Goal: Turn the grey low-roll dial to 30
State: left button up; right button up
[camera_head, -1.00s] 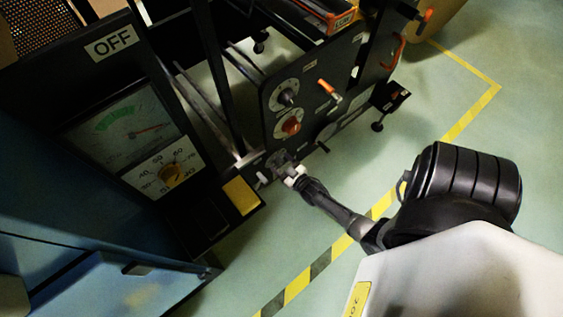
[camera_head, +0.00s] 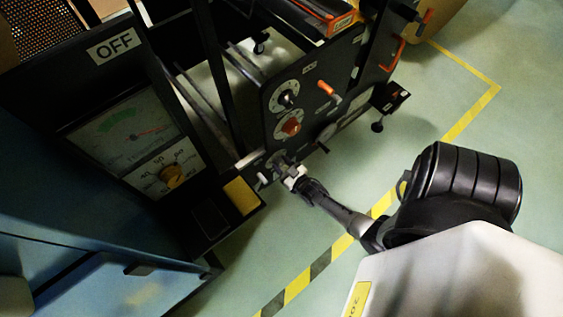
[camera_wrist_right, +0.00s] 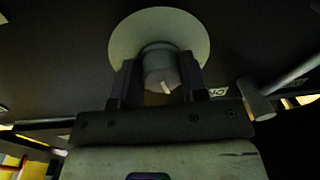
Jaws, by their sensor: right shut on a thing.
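The grey low-roll dial (camera_wrist_right: 160,68) is a round knob in front of a pale round plate (camera_wrist_right: 160,22) in the right wrist view. A short white mark shows on its face, toward the lower right. My right gripper (camera_wrist_right: 160,75) is shut on the dial, one finger on each side. In the head view the right gripper (camera_head: 289,178) reaches the lowest dial on the black machine panel (camera_head: 330,112), and covers most of it. I cannot read any numbers on the plate. My left gripper is not in view.
Above on the panel are a black knob (camera_head: 287,99), a red knob (camera_head: 291,126) and an orange handle (camera_head: 326,88). A lever (camera_wrist_right: 257,98) is close right of the gripper. Open floor lies right.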

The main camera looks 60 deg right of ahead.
jog(key=m, duration=0.6)
jog(key=shift+a+m+p, duration=0.1)
jog(key=shift+m+p, duration=0.2)
jog(key=shift+p, duration=0.1)
jog(key=shift+m, duration=0.4)
jog(key=o, duration=0.9)
jog(key=shift+s, duration=0.1)
